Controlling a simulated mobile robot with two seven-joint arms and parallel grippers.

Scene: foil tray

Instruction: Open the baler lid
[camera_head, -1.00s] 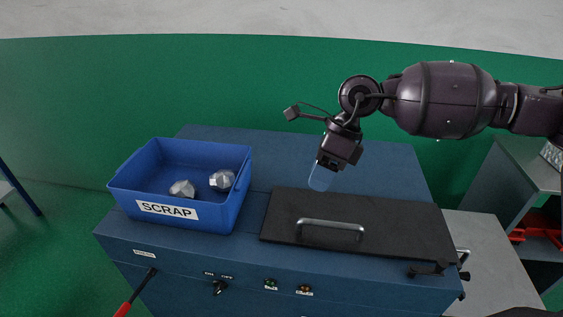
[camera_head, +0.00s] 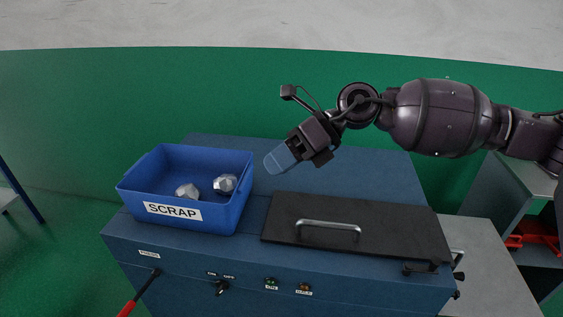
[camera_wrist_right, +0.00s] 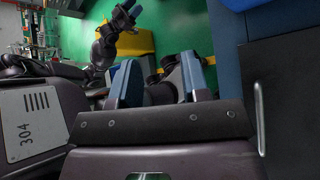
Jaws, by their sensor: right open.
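The baler lid (camera_head: 385,225) is a flat black plate, lying shut on top of the blue baler (camera_head: 350,165). Its silver bar handle (camera_head: 330,224) runs along the front edge. In the right wrist view the dark lid (camera_wrist_right: 290,85) fills the right side, with the handle (camera_wrist_right: 259,118) at its left edge. My right gripper (camera_head: 279,162) is open and empty, above the baler top behind the lid's left end, apart from the handle. It also shows in the right wrist view (camera_wrist_right: 160,75). A gripper that looks like my left one (camera_wrist_right: 132,8) shows small at the top there; its jaws are unclear.
A blue SCRAP bin (camera_head: 225,215) with metal lumps (camera_head: 225,184) stands left of the lid. A latch (camera_head: 425,268) sits at the lid's front right corner. The front panel has a switch (camera_head: 221,287), lamps (camera_head: 271,283) and a red-handled lever (camera_head: 128,308).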

